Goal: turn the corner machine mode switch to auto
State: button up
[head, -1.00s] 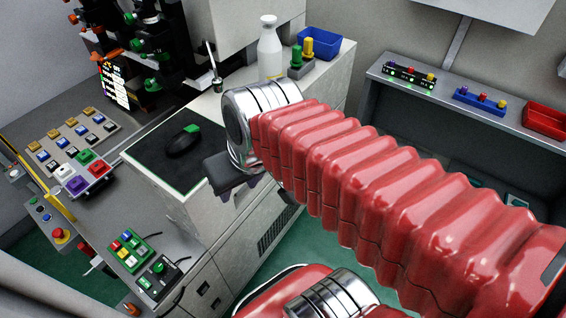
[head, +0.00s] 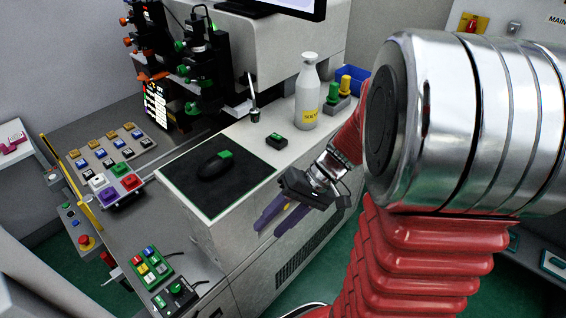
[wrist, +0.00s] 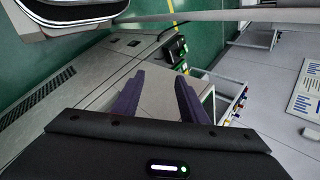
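My gripper (head: 268,229) hangs in front of the light grey cabinet, right of the black mat. Its two purple fingers are apart with nothing between them; the wrist view shows the same open gap (wrist: 160,78). A small black box with a green knob (head: 175,288) sits at the front edge of the left counter, left of and apart from my gripper. Which control is the mode switch, and its setting, I cannot tell. A dark box with green parts (wrist: 175,50) shows beyond the fingertips in the wrist view.
A green button box (head: 150,268) sits beside the black one. A button panel (head: 118,190) and yellow rail (head: 72,185) are farther left. A mouse (head: 212,164) lies on the black mat (head: 185,200). A white bottle (head: 308,95) stands behind. Green floor shows below.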

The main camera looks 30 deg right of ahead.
jog(key=d+f+m+t+h, duration=0.1)
jog(key=d+f+m+t, duration=0.4)
jog(key=d+f+t, duration=0.3)
jog(key=w+d+f+m+t+h, duration=0.1)
jog(key=d+f+m+t, duration=0.5)
jog(key=d, duration=1.1)
notch_tip(320, 180, down, 4)
jog(key=shift+w+r+t+h, duration=0.15)
jog(key=shift+r+t+h, duration=0.15)
jog(key=shift+t, duration=0.7)
jog(key=shift+w+a, duration=0.1)
jog(key=x, duration=1.3)
jog(key=shift+w+a, duration=0.15)
jog(key=shift+w, duration=0.15)
jog(key=shift+c, duration=0.4)
jog(key=shift+f, duration=0.1)
grip_shut()
